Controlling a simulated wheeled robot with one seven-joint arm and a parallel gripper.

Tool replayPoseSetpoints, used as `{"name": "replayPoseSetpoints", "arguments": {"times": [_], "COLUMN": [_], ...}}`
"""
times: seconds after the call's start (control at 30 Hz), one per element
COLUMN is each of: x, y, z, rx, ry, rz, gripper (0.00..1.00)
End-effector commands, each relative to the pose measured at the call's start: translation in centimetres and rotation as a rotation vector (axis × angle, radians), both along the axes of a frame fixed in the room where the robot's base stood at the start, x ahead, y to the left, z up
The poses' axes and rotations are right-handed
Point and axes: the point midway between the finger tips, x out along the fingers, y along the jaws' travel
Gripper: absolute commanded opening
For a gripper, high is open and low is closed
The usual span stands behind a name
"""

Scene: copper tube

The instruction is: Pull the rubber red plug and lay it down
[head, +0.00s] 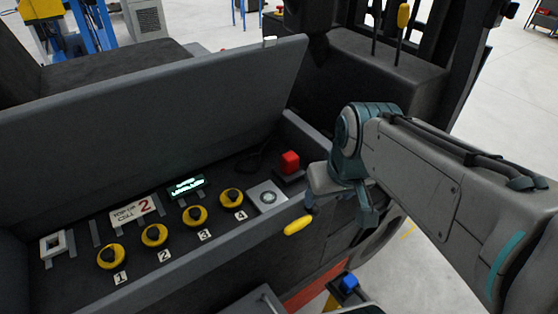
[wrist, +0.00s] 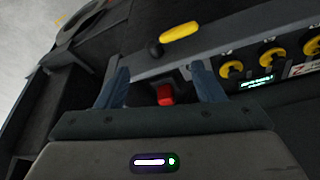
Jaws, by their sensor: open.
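The red plug (head: 290,161) is a small red block on a dark base, inside the open grey compartment near its right end. In the wrist view the red plug (wrist: 165,95) shows between my two blue-grey fingers, with gaps on both sides and its lower part near the gripper body's edge. My gripper (head: 338,208) is open and empty, to the right of the plug in the head view and over the compartment's front wall. In the wrist view my gripper's fingertips (wrist: 160,68) point past the plug toward the wall. I cannot tell their height above it.
A silver plate with a round socket (head: 268,197) lies left of the plug. Several yellow knobs (head: 197,215) run along the panel. A yellow handle (head: 298,225) sits on the front wall. The raised grey lid (head: 160,105) stands behind. A blue button (head: 348,282) is below.

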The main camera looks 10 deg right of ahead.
Motion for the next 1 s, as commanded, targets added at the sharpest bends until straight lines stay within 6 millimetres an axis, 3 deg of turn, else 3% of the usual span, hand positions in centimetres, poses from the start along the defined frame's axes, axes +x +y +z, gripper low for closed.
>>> {"name": "replayPoseSetpoints", "arguments": {"times": [0.27,0.4,0.6,0.77,1.0], "x": [9.9,15.5,22.1,24.9,25.4], "y": [1.8,2.9,3.3,2.1,0.2], "z": [0.1,-1.1,-3.8,-5.4,-5.7], "rx": [-0.064,-0.082,-0.083,-0.068,-0.046], "ry": [0.122,0.189,0.271,0.304,0.308], "rz": [0.115,0.178,0.27,0.321,0.355], "gripper": [0.62,0.62,0.62,0.62,0.62]}}
